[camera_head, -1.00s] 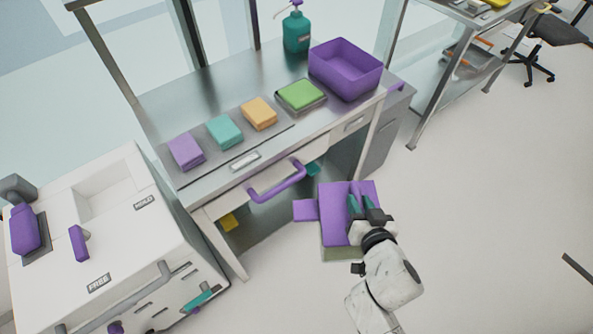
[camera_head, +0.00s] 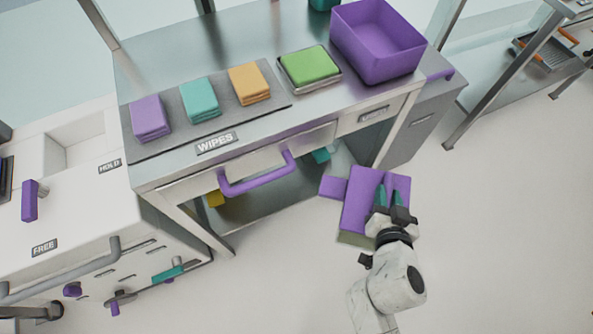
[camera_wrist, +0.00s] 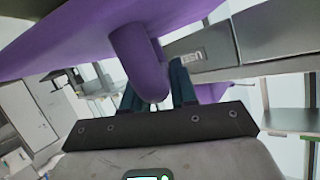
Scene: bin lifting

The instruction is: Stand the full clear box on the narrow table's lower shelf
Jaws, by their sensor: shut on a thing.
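My gripper (camera_head: 391,196) is shut on the purple handle of a box with a flat purple top (camera_head: 362,200). A pale greenish side of this box shows below the top; its contents cannot be made out. The wrist view shows the handle (camera_wrist: 140,60) between the teal fingers, under a broad purple surface. The box is in front of a steel table (camera_head: 225,60), which has a lower shelf (camera_head: 285,200) holding a yellow and a teal item. Another steel table (camera_head: 490,90) at the upper right also has a lower shelf; I cannot tell which is the narrow one.
On the near table are several folded wipes, a green stack (camera_head: 309,67) and an open purple bin (camera_head: 375,45). A purple drawer handle (camera_head: 258,182) juts out front. A white cabinet (camera_head: 80,210) stands at the left. The floor (camera_head: 500,230) at the right is clear.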

